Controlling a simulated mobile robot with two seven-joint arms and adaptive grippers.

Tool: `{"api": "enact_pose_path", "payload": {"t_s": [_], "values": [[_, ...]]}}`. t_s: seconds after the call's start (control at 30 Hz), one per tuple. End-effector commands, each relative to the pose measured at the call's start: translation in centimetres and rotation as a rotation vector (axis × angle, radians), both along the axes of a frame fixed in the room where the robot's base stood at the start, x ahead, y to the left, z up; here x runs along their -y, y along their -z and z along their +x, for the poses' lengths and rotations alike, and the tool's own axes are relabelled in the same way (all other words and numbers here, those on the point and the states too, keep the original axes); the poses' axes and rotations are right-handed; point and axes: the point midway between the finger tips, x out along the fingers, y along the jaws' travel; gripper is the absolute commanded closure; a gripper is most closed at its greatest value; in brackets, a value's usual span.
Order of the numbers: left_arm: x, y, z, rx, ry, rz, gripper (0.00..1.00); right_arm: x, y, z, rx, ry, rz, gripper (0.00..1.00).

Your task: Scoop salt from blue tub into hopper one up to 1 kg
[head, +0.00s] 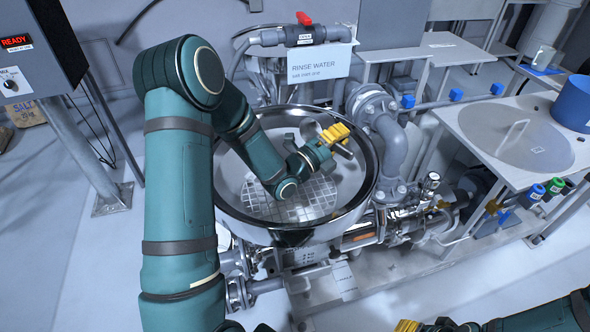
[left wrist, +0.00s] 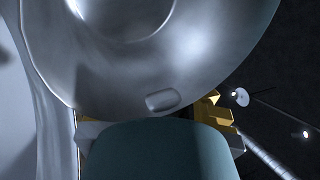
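The open round steel hopper (head: 226,212) stands in the middle of the head view, with a light square grating (head: 300,200) low inside it. My left gripper (head: 335,133), with yellow fingertips, is over the right back part of its bowl. In the left wrist view a large curved grey metal surface (left wrist: 200,50) fills the upper part, and yellow finger parts show beside a teal shape; I cannot tell whether this surface is held. A blue tub (head: 573,108) stands at the far right, cut by the frame; its contents are hidden. My right gripper (head: 405,326) barely shows at the bottom edge.
A rinse water sign (head: 320,66) and a red-handled valve (head: 304,19) stand behind the hopper. Pipes (head: 395,140) crowd its right side. A steel table (head: 460,118) with a round handled lid (head: 515,138) is at the right. A control box (head: 30,55) reads READY.

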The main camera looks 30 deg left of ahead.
Motion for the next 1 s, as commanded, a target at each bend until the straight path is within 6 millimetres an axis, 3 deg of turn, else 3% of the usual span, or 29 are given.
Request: {"api": "enact_pose_path", "payload": {"t_s": [0.83, 1.0], "values": [[-0.2, 0.8, 4.6, -0.424, -0.061, 0.104, 1.0, 0.0, 0.9, 0.0, 0.0, 0.0, 0.0, 0.53], [-0.3, 1.1, 4.8, -0.515, -0.08, 0.123, 1.0, -0.1, -1.5, -0.4, -0.01, -0.002, 0.002, 0.53]]}}
